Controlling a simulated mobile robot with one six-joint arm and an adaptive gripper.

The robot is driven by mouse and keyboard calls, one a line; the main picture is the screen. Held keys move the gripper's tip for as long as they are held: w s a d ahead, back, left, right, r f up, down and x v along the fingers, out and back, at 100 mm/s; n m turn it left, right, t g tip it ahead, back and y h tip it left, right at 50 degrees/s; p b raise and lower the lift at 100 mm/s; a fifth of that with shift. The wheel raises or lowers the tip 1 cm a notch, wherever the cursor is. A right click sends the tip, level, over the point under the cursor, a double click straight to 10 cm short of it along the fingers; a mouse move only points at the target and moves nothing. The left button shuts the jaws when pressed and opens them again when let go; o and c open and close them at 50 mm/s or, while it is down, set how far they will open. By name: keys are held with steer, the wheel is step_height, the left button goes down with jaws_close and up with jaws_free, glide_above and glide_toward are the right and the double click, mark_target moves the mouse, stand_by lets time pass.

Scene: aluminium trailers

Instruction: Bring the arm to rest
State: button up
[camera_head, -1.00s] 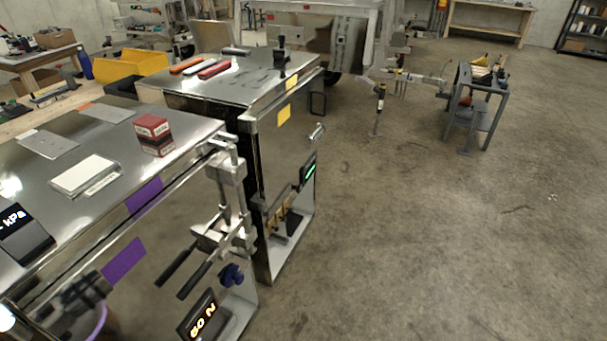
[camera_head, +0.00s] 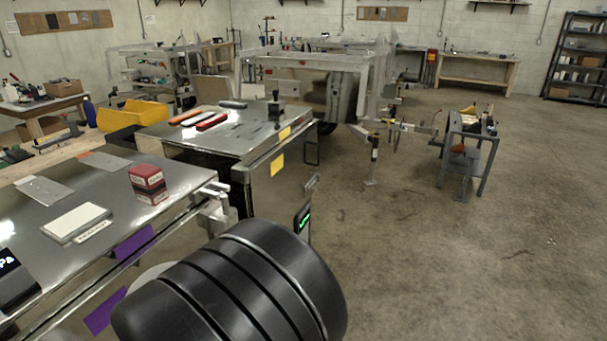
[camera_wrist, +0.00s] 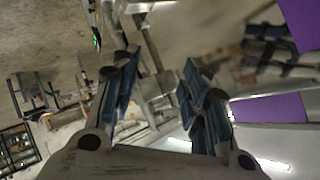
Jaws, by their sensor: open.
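My gripper (camera_wrist: 158,98) shows in the wrist view with its two blue-padded fingers apart and nothing between them. Beyond the fingers are blurred metal fittings and the steel cabinet with purple labels (camera_wrist: 268,108). In the head view a large black ribbed part of my arm (camera_head: 240,290) fills the lower middle. It stands in front of the near steel cabinet's right end and hides the fittings there. The gripper itself does not show in the head view.
A red box (camera_head: 148,184) and a white box (camera_head: 77,222) sit on the near steel cabinet (camera_head: 110,175). A second cabinet (camera_head: 240,140) stands behind it. A grey stand (camera_head: 467,155) is at the right. The concrete floor at right is clear.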

steer(key=s+d+r+n+g+y, duration=0.1)
steer(key=s+d+r+n+g, duration=0.1)
steer(key=d+r, duration=0.6)
steer(key=s+d+r+n+g+y, duration=0.1)
steer(key=s+d+r+n, duration=0.15)
steer(key=d+r, duration=0.55)
steer(key=s+d+f+g+h, duration=0.2)
steer(key=s+d, duration=0.9)
steer(key=d, duration=0.1)
steer(key=s+d+f+g+h, duration=0.1)
steer(key=s+d+f+h, duration=0.1)
steer(key=s+d, duration=0.8)
steer(key=d+h, duration=0.1)
steer(key=d, duration=0.2)
steer(key=shift+s+f+g, duration=0.15)
steer(key=shift+s+g, duration=0.2)
steer(key=shift+g, duration=0.05)
